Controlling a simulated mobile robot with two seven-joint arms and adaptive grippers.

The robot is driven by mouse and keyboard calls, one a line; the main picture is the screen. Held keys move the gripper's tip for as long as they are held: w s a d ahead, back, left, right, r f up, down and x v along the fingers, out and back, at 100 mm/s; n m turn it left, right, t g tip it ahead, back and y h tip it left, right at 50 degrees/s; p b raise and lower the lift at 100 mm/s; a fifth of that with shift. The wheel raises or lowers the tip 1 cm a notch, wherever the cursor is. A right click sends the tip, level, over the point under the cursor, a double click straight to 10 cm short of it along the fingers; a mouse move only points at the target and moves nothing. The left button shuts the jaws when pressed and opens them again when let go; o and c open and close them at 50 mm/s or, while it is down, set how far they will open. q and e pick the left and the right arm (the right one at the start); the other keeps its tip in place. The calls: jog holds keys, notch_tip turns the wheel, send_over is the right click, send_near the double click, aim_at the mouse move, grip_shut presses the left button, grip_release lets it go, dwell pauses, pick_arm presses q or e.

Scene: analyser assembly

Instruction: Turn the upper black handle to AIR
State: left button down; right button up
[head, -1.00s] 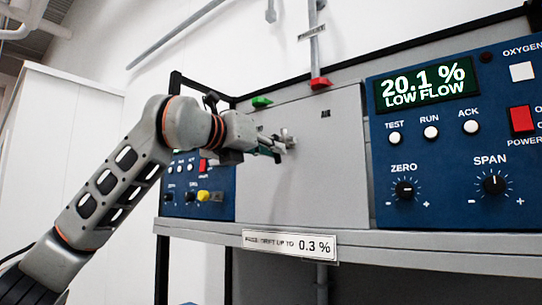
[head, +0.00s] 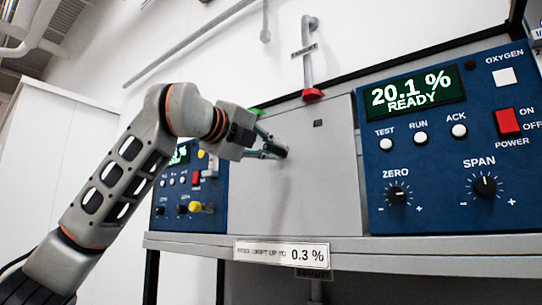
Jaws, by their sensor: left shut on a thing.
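My left gripper (head: 275,148) reaches in front of the plain grey panel (head: 318,185) from the left. Its fingers are closed around a small dark part at their tips, which I take to be the upper black handle. The handle is mostly hidden by the fingers, and I cannot read its position or any AIR mark. The large display (head: 415,93) on the blue analyser panel reads 20.1 % READY. My right gripper is not in view.
The blue panel on the right carries the ZERO knob (head: 396,193), the SPAN knob (head: 485,185) and a red power switch (head: 507,121). A smaller blue panel (head: 170,215) with a yellow knob (head: 196,207) is behind my arm. A shelf edge (head: 400,250) runs below.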

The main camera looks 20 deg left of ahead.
pick_arm(q)
jog(key=n, duration=0.2)
jog(key=r+n, duration=0.1)
jog(key=n, duration=0.2)
jog(key=shift+d+r, duration=0.15)
dwell(0.4)
jog(key=c, duration=2.1)
grip_release()
jog(key=v, duration=1.2)
jog(key=shift+r, duration=0.1)
